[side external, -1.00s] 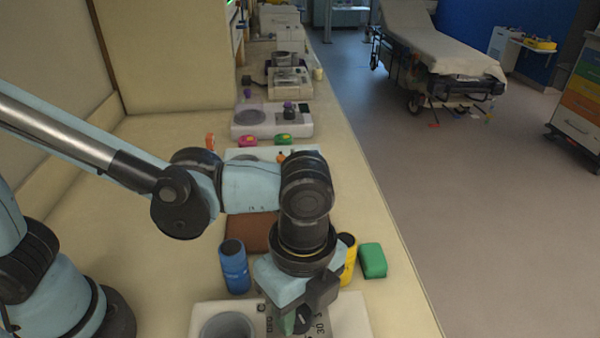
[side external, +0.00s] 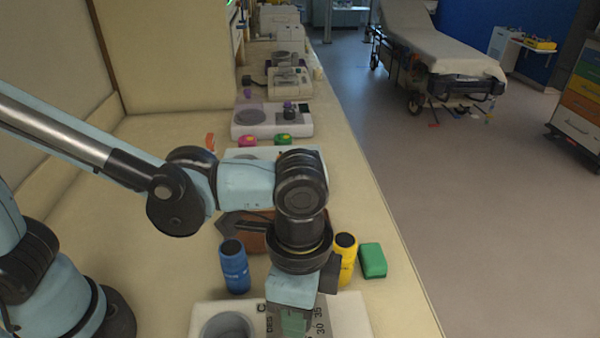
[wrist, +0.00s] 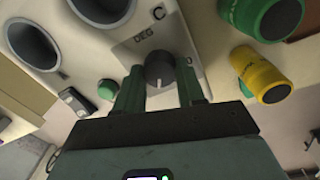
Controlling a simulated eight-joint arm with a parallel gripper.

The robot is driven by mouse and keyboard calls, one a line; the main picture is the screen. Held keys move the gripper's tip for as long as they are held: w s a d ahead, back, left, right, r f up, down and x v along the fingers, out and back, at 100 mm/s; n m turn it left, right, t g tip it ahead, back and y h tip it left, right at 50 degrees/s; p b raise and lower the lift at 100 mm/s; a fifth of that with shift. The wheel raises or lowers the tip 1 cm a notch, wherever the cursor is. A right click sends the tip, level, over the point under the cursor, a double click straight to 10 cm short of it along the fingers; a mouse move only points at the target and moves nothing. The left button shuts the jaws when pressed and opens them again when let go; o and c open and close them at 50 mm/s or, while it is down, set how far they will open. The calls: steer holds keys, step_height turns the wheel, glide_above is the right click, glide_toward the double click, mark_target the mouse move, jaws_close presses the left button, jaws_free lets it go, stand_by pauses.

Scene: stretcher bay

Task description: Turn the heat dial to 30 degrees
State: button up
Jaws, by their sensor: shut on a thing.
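The heat dial (wrist: 160,68) is a dark grey round knob on a pale scale plate in the wrist view. The plate carries the letters "DEG" and "C". In the side external view the dial is hidden behind my gripper, but the scale plate (side external: 321,314) shows "30" and "35" beside it. My gripper (wrist: 158,82) points down at the plate, with its green fingers on either side of the knob, shut on it. I cannot make out where the dial's pointer stands.
The white unit (side external: 205,312) has a round grey well (side external: 228,327) left of the dial. A blue bottle (side external: 234,266), a yellow bottle (side external: 346,258) and a green block (side external: 372,260) stand close behind it. A brown pad (side external: 258,236) lies further back.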

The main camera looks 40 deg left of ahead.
steer(key=shift+n, duration=0.7)
steer(key=o, duration=1)
steer(key=shift+o, duration=0.2)
step_height(320, 180, up, 12)
steer(key=shift+w+a, duration=0.15)
steer(key=shift+w, duration=0.1)
steer(key=w+a+f+n+t, duration=0.2)
steer(key=a+n, duration=0.1)
steer(key=a, duration=0.5)
steer(key=w+a+f+n+t, duration=0.2)
steer(key=a+n+t, duration=0.1)
steer(key=a, duration=0.5)
steer(key=w+a+f+n+t, duration=0.2)
steer(key=a+n, duration=0.3)
steer(key=a, duration=0.4)
steer(key=shift+f+t, duration=0.25)
steer(key=shift+t, duration=0.05)
